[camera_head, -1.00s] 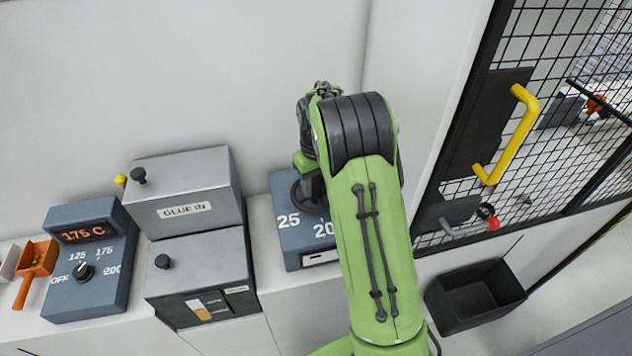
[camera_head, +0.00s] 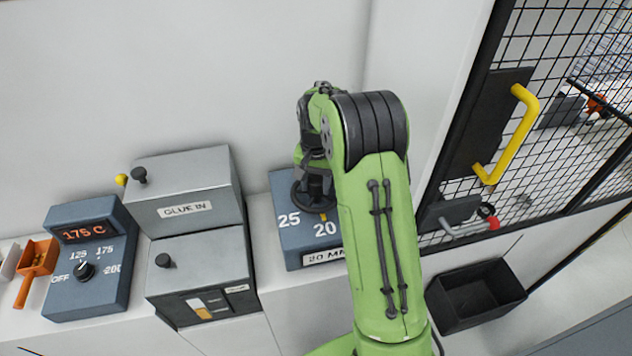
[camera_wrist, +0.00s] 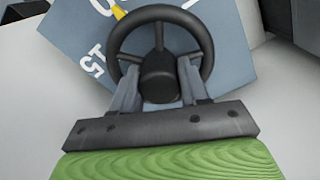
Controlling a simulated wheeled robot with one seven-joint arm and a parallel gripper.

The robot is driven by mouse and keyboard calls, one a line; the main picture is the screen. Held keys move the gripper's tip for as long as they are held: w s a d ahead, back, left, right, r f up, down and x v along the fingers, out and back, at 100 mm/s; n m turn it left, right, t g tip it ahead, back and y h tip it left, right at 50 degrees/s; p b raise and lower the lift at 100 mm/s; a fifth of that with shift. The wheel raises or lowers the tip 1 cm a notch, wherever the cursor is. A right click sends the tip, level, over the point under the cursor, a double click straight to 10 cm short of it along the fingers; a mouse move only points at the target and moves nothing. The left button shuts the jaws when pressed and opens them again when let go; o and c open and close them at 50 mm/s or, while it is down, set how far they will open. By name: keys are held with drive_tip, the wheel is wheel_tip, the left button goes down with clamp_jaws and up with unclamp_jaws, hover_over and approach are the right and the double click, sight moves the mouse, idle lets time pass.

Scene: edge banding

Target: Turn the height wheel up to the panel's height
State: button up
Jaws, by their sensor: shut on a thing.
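The height wheel is a black spoked handwheel (camera_wrist: 203,45) on a blue-grey box (camera_head: 290,255). It is partly hidden by my arm in the head view (camera_head: 297,197). The box shows the numbers 25 and 20, and a front label (camera_head: 324,256) that reads 20 MM. A yellow pointer (camera_head: 322,215) stands by the 20; in the wrist view the yellow pointer (camera_wrist: 119,12) is beside a digit, with 15 lower left. My gripper (camera_wrist: 158,90) is shut on the wheel, its fingers inside the rim on either side of the hub. No panel is recognisable.
Left of the wheel box stand a grey GLUE IN box (camera_head: 185,195), a grey box (camera_head: 200,265) with a black knob, and a temperature unit (camera_head: 90,255) showing 175 C. At right are a mesh door with a yellow handle (camera_head: 525,130) and a black bin (camera_head: 475,298).

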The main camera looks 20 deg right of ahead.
sight(316, 179)
idle(0.3)
drive_tip(key=o, duration=1)
drive_tip(key=shift+o, duration=0.2)
wheel_tip(316, 179, up, 16)
drive_tip(key=p, duration=0.1)
drive_tip(key=shift+f, duration=0.1)
